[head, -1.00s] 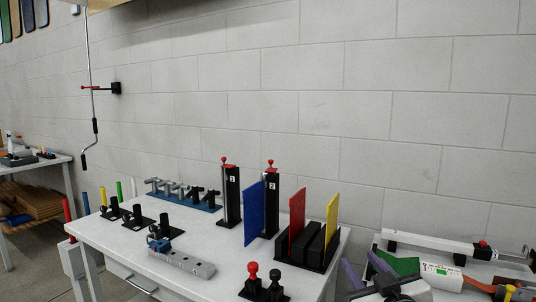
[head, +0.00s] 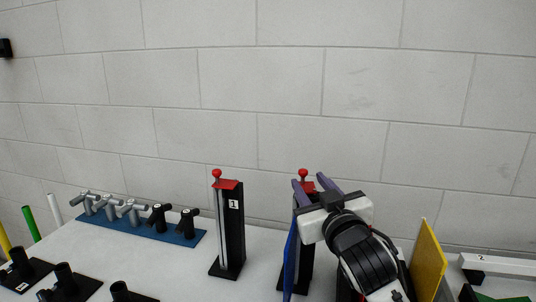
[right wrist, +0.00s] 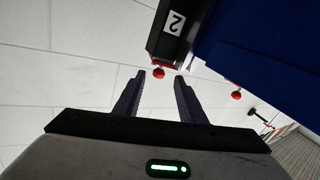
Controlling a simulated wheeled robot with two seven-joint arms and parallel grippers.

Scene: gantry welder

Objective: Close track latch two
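Track latch two is a black upright post (head: 304,267) with a red cap and a round red knob (head: 303,173) on top. In the right wrist view its label "2" (right wrist: 174,23) shows on the black post, with the red knob (right wrist: 158,73) just beyond and between my fingertips. My right gripper (head: 308,181) is open, its two dark fingers apart around the knob's line. I cannot tell whether they touch it. The gripper and a blue panel (head: 290,258) hide much of the post. My left gripper is not in view.
Track latch one (head: 231,230), also red-topped, stands to the left. A blue rack (head: 131,225) of grey and black fittings is farther left. A yellow panel (head: 428,262) stands at the right. The blue panel (right wrist: 265,45) is close to the right gripper. A block wall lies behind.

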